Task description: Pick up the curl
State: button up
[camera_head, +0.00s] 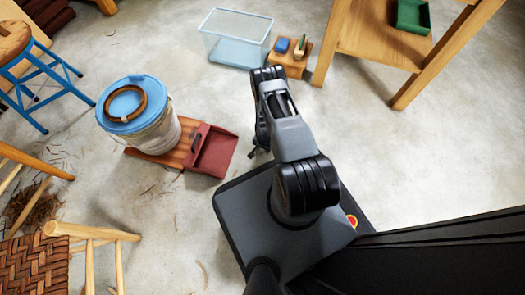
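The curl looks to be the brown ring-shaped coil (145,104) lying on the blue lid (122,100) of a whitish bucket (158,136), left of centre in the head view. My gripper (252,154) is at the end of my folded arm, right of the bucket and well apart from the coil. Only small dark parts of it show beside the arm links, and I cannot make out the gap between its fingers. Nothing visible is held in it.
The bucket stands on a wooden board (133,152) next to a red dustpan-like tray (214,151). A clear bin (236,30) and a wooden block with small items (289,62) stand behind. A blue-legged stool (22,95), woven chair (35,265) and wooden table (375,38) flank open floor.

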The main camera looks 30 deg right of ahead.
grip_shut()
dwell(0.3)
jog(key=shift+r, duration=0.1)
